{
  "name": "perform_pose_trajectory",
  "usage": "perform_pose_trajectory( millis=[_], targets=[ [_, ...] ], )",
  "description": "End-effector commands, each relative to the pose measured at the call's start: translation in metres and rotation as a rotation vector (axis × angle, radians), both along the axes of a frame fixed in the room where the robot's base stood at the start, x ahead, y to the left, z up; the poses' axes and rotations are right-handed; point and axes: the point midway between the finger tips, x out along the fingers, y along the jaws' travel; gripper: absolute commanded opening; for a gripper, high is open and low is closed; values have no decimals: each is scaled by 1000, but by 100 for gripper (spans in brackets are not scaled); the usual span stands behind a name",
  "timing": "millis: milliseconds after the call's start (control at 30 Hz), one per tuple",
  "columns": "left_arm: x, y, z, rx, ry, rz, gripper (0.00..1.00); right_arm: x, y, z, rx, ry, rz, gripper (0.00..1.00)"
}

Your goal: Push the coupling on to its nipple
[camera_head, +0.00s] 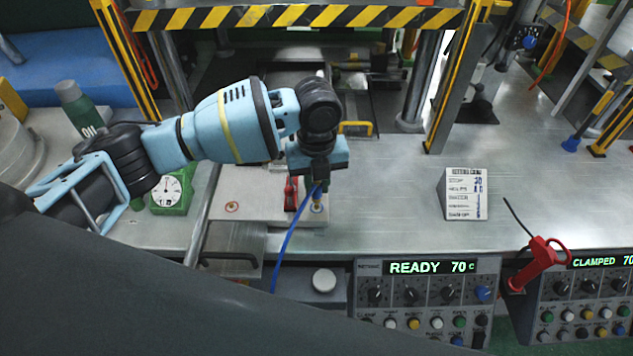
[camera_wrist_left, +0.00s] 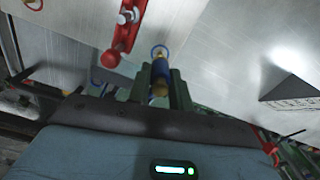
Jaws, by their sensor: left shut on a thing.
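My left gripper (camera_head: 318,186) points down over the near right corner of a pale plate (camera_head: 262,183). It is shut on the coupling, a small brass and blue fitting (camera_wrist_left: 160,72) between the fingers in the left wrist view. A blue hose (camera_head: 289,240) runs from the gripper down toward the front edge. A blue ring (camera_wrist_left: 159,50) marks the plate just beyond the coupling's tip. The nipple is not clearly seen there, and I cannot tell whether the coupling touches it. My right gripper is not in view.
A red lever (camera_head: 291,193) stands close left of the gripper; a red-ringed fitting (camera_head: 232,206) is farther left. A green dial gauge (camera_head: 172,192) and an oil bottle (camera_head: 77,108) are at left. A sign (camera_head: 466,194) stands right. The control panel (camera_head: 427,300) reads READY 70 C.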

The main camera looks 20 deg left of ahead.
Motion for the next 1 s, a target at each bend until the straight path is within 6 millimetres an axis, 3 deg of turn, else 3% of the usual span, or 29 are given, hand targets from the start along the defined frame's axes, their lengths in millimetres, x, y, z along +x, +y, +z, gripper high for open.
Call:
perform_pose_trajectory(
  millis=[1000],
  targets=[
    [0, 0, -13, 0, 1, 0, 0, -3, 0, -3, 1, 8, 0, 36]
  ],
)
